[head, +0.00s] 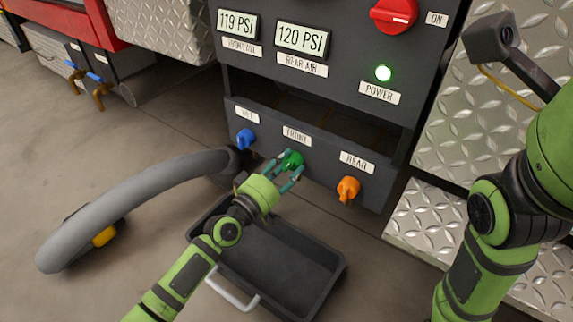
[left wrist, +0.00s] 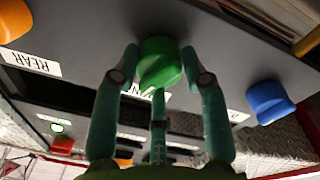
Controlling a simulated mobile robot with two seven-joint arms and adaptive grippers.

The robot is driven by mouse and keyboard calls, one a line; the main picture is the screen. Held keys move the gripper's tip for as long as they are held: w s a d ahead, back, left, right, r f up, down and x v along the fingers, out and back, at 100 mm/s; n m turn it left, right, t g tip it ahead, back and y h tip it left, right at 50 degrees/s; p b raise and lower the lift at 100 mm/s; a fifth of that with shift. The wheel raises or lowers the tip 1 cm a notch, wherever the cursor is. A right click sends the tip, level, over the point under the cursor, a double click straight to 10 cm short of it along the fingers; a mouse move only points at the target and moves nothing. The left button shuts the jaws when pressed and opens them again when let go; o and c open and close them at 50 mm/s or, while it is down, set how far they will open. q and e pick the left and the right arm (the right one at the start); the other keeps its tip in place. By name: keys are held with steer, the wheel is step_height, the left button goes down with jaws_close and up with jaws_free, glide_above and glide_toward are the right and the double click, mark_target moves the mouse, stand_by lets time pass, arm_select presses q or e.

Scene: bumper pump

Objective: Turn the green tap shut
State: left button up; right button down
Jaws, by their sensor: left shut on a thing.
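The green tap (head: 291,160) is the middle one of three on the lower panel, under the label FRONT (head: 297,137). My left gripper (head: 287,172) reaches up to it from below left and is shut on it. In the left wrist view the fingers of my left gripper (left wrist: 164,75) press on both sides of the green tap (left wrist: 158,62). My right arm is at the right of the head view; its gripper is not clearly shown there.
A blue tap (head: 246,139) is to the left and an orange tap (head: 347,189) to the right on the panel (head: 320,165). A black tray (head: 325,262) lies below. A grey hose (head: 130,205) curves at left. Displays read 119 PSI (head: 238,24) and 120 PSI (head: 302,40).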

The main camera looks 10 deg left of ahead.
arm_select(q)
steer(key=n, duration=0.5)
steer(key=shift+w+a+r+n+y, duration=0.15)
steer(key=shift+a+r+n+y, duration=0.15)
steer(key=shift+n, duration=0.1)
steer(key=shift+d+f+n, duration=0.1)
steer(key=shift+n, duration=0.2)
steer(key=o, duration=1.1)
steer(key=shift+f, duration=0.1)
steer(key=shift+d+f, duration=0.1)
steer(key=shift+s, duration=0.2)
steer(key=v, duration=1.1)
steer(key=shift+s+a+f, duration=0.2)
steer(key=shift+s, duration=0.1)
